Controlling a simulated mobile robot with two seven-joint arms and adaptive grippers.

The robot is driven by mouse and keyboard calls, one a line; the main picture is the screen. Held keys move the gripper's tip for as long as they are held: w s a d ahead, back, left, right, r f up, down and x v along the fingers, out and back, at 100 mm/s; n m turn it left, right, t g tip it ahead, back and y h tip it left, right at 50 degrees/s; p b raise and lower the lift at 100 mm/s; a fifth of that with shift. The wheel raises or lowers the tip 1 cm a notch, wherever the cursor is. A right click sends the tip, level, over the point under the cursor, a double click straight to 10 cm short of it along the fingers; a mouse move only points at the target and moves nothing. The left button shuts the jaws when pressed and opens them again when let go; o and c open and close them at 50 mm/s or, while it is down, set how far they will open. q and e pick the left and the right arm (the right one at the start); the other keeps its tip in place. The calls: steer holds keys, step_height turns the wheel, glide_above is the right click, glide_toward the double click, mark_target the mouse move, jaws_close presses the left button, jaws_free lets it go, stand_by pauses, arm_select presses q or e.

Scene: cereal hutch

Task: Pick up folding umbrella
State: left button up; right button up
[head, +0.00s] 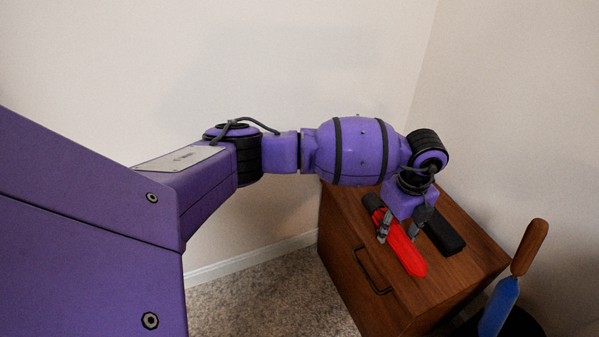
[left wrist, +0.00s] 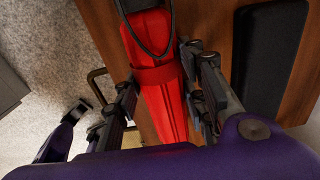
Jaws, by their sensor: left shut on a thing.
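The folding umbrella (head: 406,250) is red with a dark handle end and lies on top of the wooden cabinet (head: 455,268). In the left wrist view the umbrella (left wrist: 158,75) runs between the two fingers, with a dark cord loop at its far end. My left gripper (head: 399,236) reaches down from above and is shut on the umbrella's red body; it also shows in the left wrist view (left wrist: 163,100). I cannot tell whether the umbrella is clear of the cabinet top. My right gripper is not in view.
A black case-like object (head: 443,234) lies on the cabinet top just right of the umbrella. A blue item with a brown handle (head: 500,300) stands in a dark container at the lower right. Walls stand behind the cabinet; carpet (head: 275,297) is clear at its left.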

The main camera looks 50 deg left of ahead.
arm_select(q)
steer(key=shift+w+r, duration=0.1)
steer(key=shift+r, duration=0.15)
